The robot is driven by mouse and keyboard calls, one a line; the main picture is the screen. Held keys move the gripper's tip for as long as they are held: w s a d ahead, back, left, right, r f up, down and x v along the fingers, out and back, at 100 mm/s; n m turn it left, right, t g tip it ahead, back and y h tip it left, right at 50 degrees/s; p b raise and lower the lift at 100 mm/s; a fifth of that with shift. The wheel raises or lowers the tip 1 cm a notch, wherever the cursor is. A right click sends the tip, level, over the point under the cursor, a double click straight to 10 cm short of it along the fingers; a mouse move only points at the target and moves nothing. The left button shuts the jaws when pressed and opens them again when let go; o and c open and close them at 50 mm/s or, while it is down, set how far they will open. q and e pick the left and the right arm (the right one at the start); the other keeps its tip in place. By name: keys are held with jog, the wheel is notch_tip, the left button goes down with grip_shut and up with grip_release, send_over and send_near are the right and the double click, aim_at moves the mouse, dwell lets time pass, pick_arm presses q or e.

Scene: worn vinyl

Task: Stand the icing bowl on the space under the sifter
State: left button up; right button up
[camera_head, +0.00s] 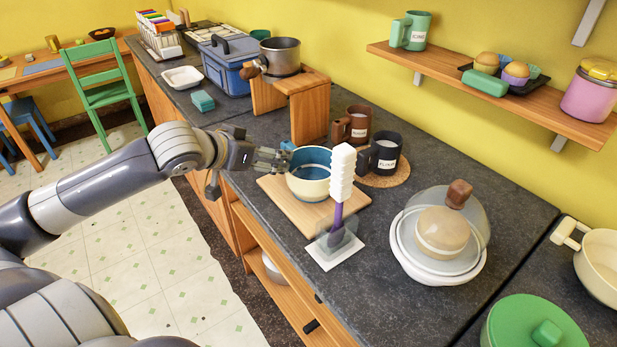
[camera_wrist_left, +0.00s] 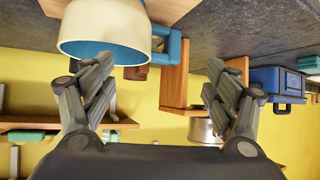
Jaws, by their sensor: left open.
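The icing bowl (camera_head: 308,187), cream outside and blue inside, stands upright on a wooden board (camera_head: 284,204) on the dark counter. Its blue handle (camera_wrist_left: 172,46) shows in the left wrist view. My left gripper (camera_head: 276,158) is at the bowl's left side, open and empty. In the left wrist view its fingers (camera_wrist_left: 155,78) are spread, with the handle beyond the gap between them. The sifter, a metal pot (camera_head: 281,56) with a wooden handle, sits on a wooden stand (camera_head: 306,91). The space under it is partly hidden by the stand's side. My right gripper is out of view.
Brown (camera_head: 357,118) and black (camera_head: 386,146) mugs stand behind the bowl. A white-and-purple utensil (camera_head: 341,178) stands upright in front of it. A domed cake (camera_head: 441,235) is at right. A blue toolbox (camera_head: 226,66) and teal sponge (camera_head: 203,101) lie left of the stand.

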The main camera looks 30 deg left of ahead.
pick_arm(q)
jog(key=shift+x, duration=2.5)
jog(key=shift+w+f+p, duration=0.1)
jog(key=shift+w+p, duration=0.35)
jog(key=shift+w, duration=0.2)
jog(key=x, duration=0.3)
jog(key=shift+p, duration=0.35)
jog(key=shift+w+f, duration=0.35)
jog(key=shift+w, duration=0.05)
jog(key=c, duration=1.6)
jog(key=shift+r, duration=0.15)
jog(key=shift+c, duration=1.4)
notch_tip(320, 180, up, 10)
grip_shut()
